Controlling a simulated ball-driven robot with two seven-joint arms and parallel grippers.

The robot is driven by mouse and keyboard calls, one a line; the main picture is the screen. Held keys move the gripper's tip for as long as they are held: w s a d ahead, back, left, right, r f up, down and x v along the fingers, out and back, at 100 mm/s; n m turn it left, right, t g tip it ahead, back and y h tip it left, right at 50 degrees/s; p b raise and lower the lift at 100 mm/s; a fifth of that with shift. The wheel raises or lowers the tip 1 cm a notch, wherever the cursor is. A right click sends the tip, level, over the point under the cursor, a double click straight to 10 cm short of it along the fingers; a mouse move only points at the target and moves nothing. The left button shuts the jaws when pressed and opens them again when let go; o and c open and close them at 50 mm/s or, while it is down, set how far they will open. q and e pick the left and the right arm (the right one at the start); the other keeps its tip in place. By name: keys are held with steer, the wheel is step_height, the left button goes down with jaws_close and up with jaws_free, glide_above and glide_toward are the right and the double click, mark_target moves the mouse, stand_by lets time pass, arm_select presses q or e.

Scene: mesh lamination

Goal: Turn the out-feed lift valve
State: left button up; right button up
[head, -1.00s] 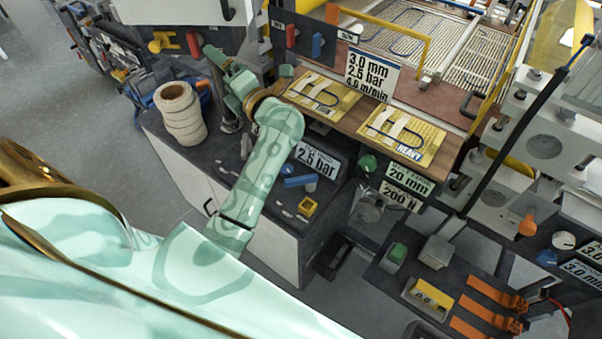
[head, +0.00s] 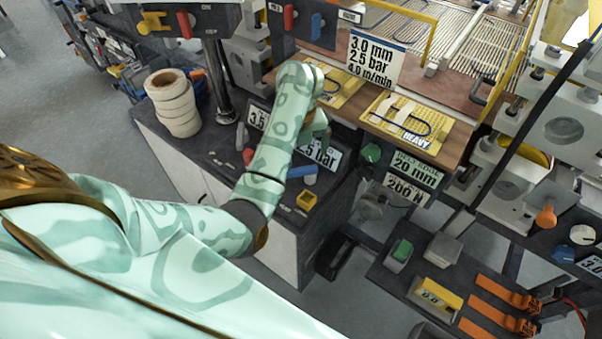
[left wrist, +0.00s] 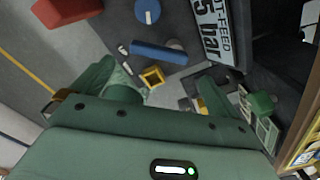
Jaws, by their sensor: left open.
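A blue bar-shaped handle (head: 301,171) beside a short grey cylinder lies on the dark bench top. In the left wrist view the blue handle (left wrist: 158,52) is next to a sign (left wrist: 212,32) reading "T-FEED" and "5 bar", partly cut off. The same sign (head: 320,154) shows in the head view, partly covered by my arm. My left gripper (head: 317,128) is above the bench, near this sign. In the left wrist view my left gripper (left wrist: 155,82) has its fingers wide apart and empty, with the handle beyond the fingertips. My right gripper is not in view.
A small yellow block (head: 306,200) stands on the bench near the handle. White rolls (head: 172,104) are stacked at the left. A wooden shelf with yellow sample sheets (head: 408,122) overhangs at the right. Red (head: 290,17) and blue (head: 317,25) levers sit on the upper panel.

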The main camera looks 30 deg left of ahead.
mark_target(300, 169)
arm_select(q)
step_height(300, 169, down, 7)
steer(key=b, duration=0.2)
steer(key=shift+b, duration=0.4)
steer(key=c, duration=1.1)
steer(key=shift+c, duration=0.2)
